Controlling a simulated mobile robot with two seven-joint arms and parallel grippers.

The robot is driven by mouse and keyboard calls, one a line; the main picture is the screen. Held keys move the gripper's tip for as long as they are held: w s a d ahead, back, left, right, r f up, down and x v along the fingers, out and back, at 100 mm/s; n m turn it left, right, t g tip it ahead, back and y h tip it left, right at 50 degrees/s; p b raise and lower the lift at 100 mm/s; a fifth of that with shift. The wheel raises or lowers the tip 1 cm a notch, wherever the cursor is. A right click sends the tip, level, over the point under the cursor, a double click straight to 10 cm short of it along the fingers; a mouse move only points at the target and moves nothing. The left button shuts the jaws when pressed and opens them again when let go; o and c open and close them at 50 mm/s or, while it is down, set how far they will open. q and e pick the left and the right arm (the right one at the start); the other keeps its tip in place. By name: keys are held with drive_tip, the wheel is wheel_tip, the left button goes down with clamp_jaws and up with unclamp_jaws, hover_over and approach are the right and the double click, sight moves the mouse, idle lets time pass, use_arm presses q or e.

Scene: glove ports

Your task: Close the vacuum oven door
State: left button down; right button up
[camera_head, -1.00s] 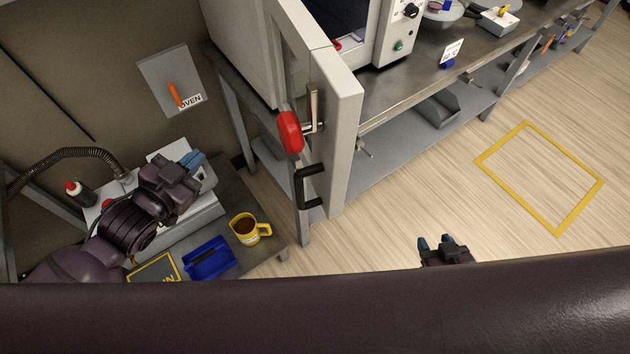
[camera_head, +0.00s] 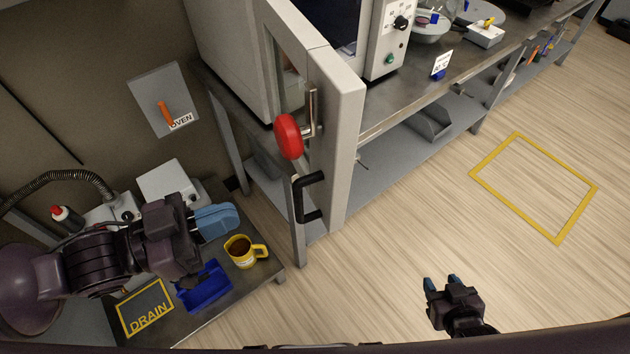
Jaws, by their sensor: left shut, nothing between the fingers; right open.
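The vacuum oven (camera_head: 235,50) stands on the steel bench with its thick pale door (camera_head: 338,140) swung open toward me. A black pull handle (camera_head: 308,197) is on the lower part of the door. A red-knobbed latch lever (camera_head: 289,136) sits above it. My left gripper (camera_head: 232,217) is shut and empty, its blue fingertips above the small side table, left of and apart from the door handle. My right gripper (camera_head: 441,283) is open and empty over the floor, lower right of the door. Part of the oven's inside is hidden by the door.
The side table holds a yellow mug (camera_head: 240,251), a blue tray (camera_head: 204,287), a DRAIN sign (camera_head: 146,308) and a pump with a hose. An OVEN switch plate (camera_head: 161,100) is on the wall. The floor right of the door is clear, with a yellow marked rectangle (camera_head: 535,187).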

sight(330, 179)
use_arm(q)
drive_tip(key=x, duration=1.3)
drive_tip(key=shift+d, duration=0.25)
